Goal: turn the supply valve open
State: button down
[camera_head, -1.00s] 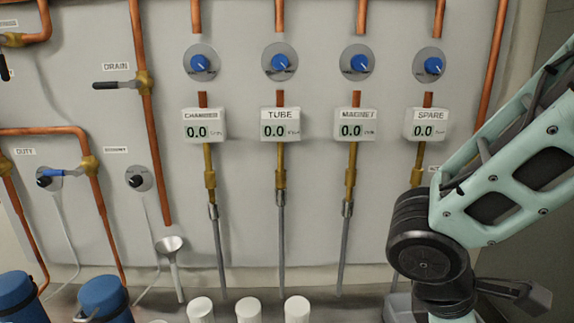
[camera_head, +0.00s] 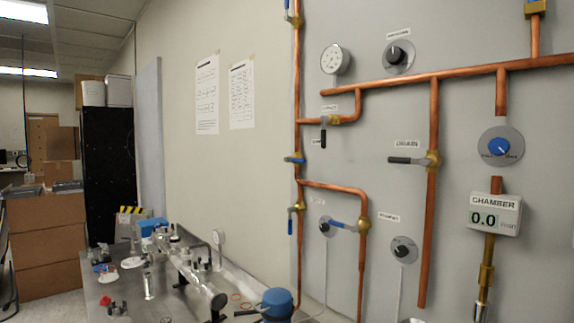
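Several lever valves sit on copper pipes on the grey wall panel; I cannot read which one is labelled supply. A black-lever valve (camera_head: 323,138) hangs down on the upper branch. The drain valve (camera_head: 410,160) has a black lever pointing left. My gripper is out of view.
A round gauge (camera_head: 335,59), black knobs (camera_head: 399,54) and a blue chamber knob (camera_head: 498,147) are on the panel; the chamber display (camera_head: 494,214) reads 0.0. Cardboard boxes (camera_head: 45,245) are far left.

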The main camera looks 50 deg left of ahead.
aim_at(286, 159)
jog(key=u, duration=1.5)
